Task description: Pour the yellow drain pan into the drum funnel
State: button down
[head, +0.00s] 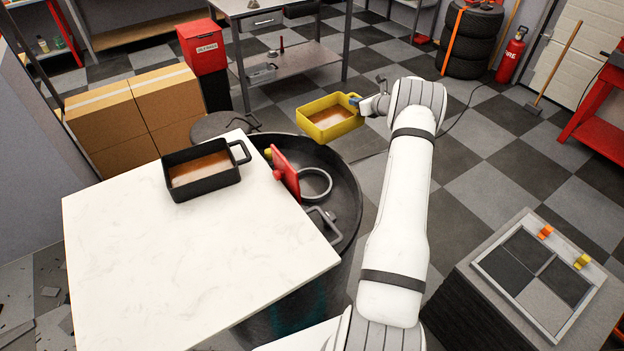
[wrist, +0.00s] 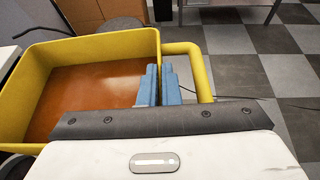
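The yellow drain pan (head: 329,136) holds brown liquid and looks about level, raised in the air beyond the drum. My gripper (head: 357,101) is closed at the pan's right side. In the wrist view its blue fingers (wrist: 160,86) sit at the right wall of the yellow drain pan (wrist: 92,45), with the loop handle just right of them. The dark drum funnel (head: 348,190) tops a drum at the table's right edge. It has a ring-shaped opening (head: 318,181) and a red flap (head: 285,174) standing up beside it. The table hides part of the funnel.
A black pan (head: 203,184) with similar brown liquid sits on the white table (head: 190,260), left of the drum. Cardboard boxes (head: 132,112) and a red bin (head: 202,46) stand behind. A low stand with a framed tray (head: 535,278) is at right. Checkered floor lies open beyond my arm.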

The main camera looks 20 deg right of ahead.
jog(key=shift+s+d, duration=0.1)
jog(key=shift+s+r+t+b, duration=0.2)
jog(key=shift+s+t+b, duration=0.1)
jog(key=shift+b, duration=0.65)
jog(key=b, duration=0.2)
jog(key=shift+s+a+r+n+b, duration=0.2)
jog(key=shift+s+a+n+b, duration=0.1)
jog(key=shift+a+n+b, duration=0.1)
jog(key=s+a+r+n+t+h+b, duration=0.1)
jog(key=s+a+r+n+t+b, duration=0.2)
jog(key=b, duration=1)
notch_tip(320, 180, up, 3)
jog(key=shift+s+a+r+n+t, duration=0.15)
jog(key=shift+s+a+n+t, duration=0.15)
jog(key=shift+s+a, duration=0.95)
jog(key=shift+s+a+r+n+t+b, duration=0.3)
jog(key=shift+s+a+b, duration=0.25)
jog(key=shift+b, duration=0.7)
jog(key=shift+s+a+r+n+t+b, duration=0.25)
jog(key=shift+s+a+n+b, duration=0.2)
jog(key=shift+b, duration=0.8)
jog(key=shift+s+a+r+n+t+b, duration=0.15)
jog(key=shift+s+a+n+t+b, duration=0.35)
jog(key=shift+b, duration=0.9)
jog(key=shift+s+a+r+n+t+b, duration=0.2)
jog(key=shift+s+a+n+b, duration=0.5)
jog(key=shift+b, duration=0.65)
